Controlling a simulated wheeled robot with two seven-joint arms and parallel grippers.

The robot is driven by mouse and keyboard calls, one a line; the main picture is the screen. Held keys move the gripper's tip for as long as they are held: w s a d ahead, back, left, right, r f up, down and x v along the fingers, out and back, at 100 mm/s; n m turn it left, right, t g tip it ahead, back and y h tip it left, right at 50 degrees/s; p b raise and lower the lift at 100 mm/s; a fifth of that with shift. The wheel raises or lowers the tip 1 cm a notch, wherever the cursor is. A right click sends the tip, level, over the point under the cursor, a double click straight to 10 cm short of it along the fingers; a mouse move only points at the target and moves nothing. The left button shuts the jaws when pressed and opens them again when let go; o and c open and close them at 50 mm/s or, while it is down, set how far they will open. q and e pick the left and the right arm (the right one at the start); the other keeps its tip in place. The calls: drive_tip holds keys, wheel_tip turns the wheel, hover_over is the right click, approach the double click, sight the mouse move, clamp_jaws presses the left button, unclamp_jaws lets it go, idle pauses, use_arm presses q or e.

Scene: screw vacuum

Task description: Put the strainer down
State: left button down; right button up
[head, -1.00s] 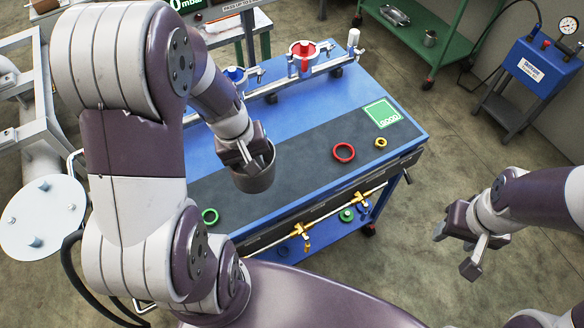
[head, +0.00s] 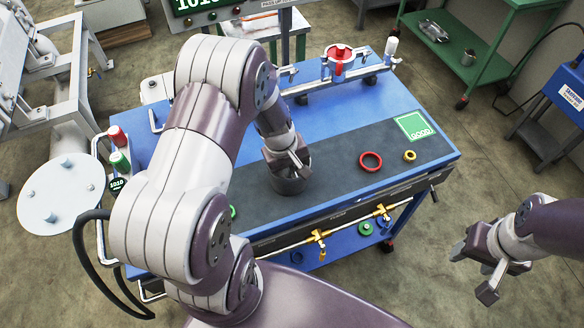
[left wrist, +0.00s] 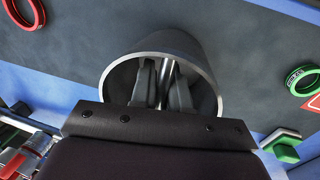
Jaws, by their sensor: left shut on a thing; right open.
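The strainer is a dark grey metal cup (head: 290,184) with a round rim. It is at the dark mat (head: 335,172) on the blue cart, left of the red ring; whether its base touches the mat I cannot tell. My left gripper (head: 289,166) is shut on it, with the fingers reaching inside the rim. In the left wrist view the cup (left wrist: 205,62) shows its open mouth with the fingers (left wrist: 162,85) inside. My right gripper (head: 474,270) is open and empty, right of the cart and away from it.
A red ring (head: 371,161), a small yellow ring (head: 409,156) and a green GOOD label (head: 414,127) are on the right of the cart top. A green ring (left wrist: 301,80) lies near the cup. A pipe rail with a red-topped fitting (head: 339,56) runs along the back.

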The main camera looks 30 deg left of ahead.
use_arm(q)
drive_tip(key=shift+w, duration=0.15)
drive_tip(key=shift+f, duration=0.1)
drive_tip(key=shift+f, duration=0.1)
drive_tip(key=c, duration=1.1)
unclamp_jaws()
wheel_tip(320, 180, up, 12)
drive_tip(key=s+a, duration=0.1)
drive_tip(key=s, duration=0.1)
drive_tip(key=s+d+r+m+y, duration=0.1)
drive_tip(key=s+d+m, duration=0.4)
drive_tip(key=m, duration=0.5)
drive_tip(key=shift+s+d+p, duration=0.3)
drive_tip(key=shift+s+d, duration=0.1)
drive_tip(key=shift+s, duration=0.7)
drive_tip(key=shift+r, duration=0.1)
